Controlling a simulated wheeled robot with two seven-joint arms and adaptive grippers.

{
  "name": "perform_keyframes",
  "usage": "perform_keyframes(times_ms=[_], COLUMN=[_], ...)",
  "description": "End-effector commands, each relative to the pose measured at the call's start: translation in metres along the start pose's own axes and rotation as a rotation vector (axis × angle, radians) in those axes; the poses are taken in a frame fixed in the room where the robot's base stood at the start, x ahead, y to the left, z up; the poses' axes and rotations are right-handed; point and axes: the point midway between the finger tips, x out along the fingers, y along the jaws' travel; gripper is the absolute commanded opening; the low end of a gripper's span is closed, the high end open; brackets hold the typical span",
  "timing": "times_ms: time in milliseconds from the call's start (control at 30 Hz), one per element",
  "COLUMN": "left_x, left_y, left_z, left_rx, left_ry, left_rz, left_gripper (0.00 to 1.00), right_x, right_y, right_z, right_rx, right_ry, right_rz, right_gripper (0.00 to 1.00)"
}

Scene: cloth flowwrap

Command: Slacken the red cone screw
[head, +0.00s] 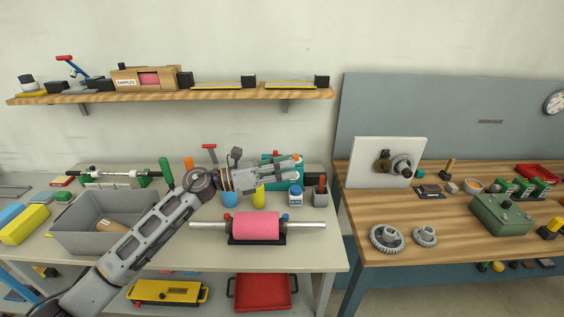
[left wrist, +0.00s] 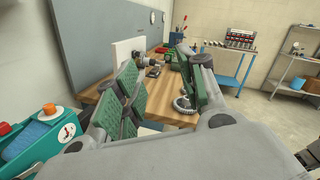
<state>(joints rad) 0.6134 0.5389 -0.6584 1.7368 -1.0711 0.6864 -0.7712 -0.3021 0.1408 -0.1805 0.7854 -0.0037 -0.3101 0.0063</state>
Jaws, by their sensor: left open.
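A pink roll (head: 256,225) sits on a silver shaft (head: 310,225) over a dark stand on the left workbench.
A teal device with a dial (left wrist: 45,138) stands close to my left gripper. A blue cup (head: 229,198), a yellow bottle (head: 259,197) and a white jar (head: 296,197) stand behind the roll. A grey bin (head: 70,238) is at left. The bench front is clear.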

Motion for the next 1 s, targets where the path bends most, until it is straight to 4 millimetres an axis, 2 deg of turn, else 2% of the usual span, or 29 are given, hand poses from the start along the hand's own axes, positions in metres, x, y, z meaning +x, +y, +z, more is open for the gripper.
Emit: perform_keyframes(times_ms=[433,1000], left_x=[0.000,-0.001], left_y=[-0.002,-0.002], left_z=[0.016,0.019], left_rx=[-0.167,-0.192], left_ry=[-0.183,-0.209], left_rz=[0.041,0.048], left_gripper=[0.40,0.40], right_x=[0.000,0.000], right_y=[0.000,0.000], right_z=[0.000,0.000], right_rx=[0.000,0.000], right_ry=[0.000,0.000], right_rz=[0.000,0.000], right_gripper=[0.43,0.43])
